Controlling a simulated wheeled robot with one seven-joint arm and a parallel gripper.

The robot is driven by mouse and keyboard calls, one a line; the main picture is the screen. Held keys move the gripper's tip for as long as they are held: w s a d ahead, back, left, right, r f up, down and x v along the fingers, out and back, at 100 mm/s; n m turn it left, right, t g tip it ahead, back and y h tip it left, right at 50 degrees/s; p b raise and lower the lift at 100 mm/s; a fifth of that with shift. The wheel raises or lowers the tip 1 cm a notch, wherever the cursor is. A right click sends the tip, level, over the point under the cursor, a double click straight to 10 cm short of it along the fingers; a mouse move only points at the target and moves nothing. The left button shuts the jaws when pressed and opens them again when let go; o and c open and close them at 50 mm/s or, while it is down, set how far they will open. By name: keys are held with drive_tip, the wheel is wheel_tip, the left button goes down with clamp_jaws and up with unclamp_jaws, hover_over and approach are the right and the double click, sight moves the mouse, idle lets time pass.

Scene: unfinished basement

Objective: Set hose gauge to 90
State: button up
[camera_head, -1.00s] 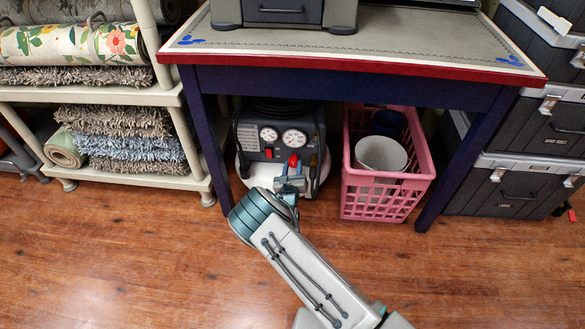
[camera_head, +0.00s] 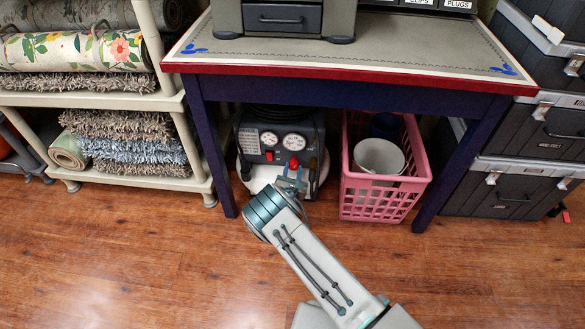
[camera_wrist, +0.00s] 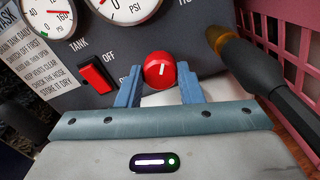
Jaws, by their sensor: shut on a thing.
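The compressor (camera_head: 262,170) stands on the floor under the table, with two round white gauges on its dark panel. The left gauge (camera_head: 269,138) shows in the wrist view (camera_wrist: 47,17) above a "TANK" label. The larger right gauge (camera_head: 294,142) is cut off at the top of the wrist view (camera_wrist: 122,8); its needle reading cannot be told. A red knob (camera_wrist: 159,71) with a white mark pointing up sits below it; it also shows in the head view (camera_head: 293,162). My gripper (camera_wrist: 159,85) is shut on the red knob, one blue finger on each side.
A red switch (camera_wrist: 97,76) marked OFF is left of the knob. A hose fitting (camera_wrist: 245,62) juts out close on the right. A pink crate (camera_head: 385,207) stands right of the compressor. Table legs (camera_head: 212,160) flank the space.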

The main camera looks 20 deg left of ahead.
drive_tip(key=m+p, duration=0.1)
drive_tip(key=m, duration=0.2)
drive_tip(key=shift+m, duration=0.4)
drive_tip(key=m+p, duration=0.1)
drive_tip(key=m, duration=0.2)
drive_tip(key=shift+m, duration=0.3)
drive_tip(key=m, duration=0.3)
drive_tip(key=shift+m+p, duration=0.3)
drive_tip(key=m, duration=0.3)
drive_tip(key=shift+f+m, duration=0.1)
drive_tip(key=shift+m, duration=0.2)
drive_tip(key=m, duration=0.3)
drive_tip(key=shift+m, duration=0.3)
drive_tip(key=m, duration=0.3)
drive_tip(key=shift+m, duration=0.4)
drive_tip(key=m, duration=0.3)
drive_tip(key=shift+m+b, duration=0.75)
drive_tip(key=shift+m, duration=1.35)
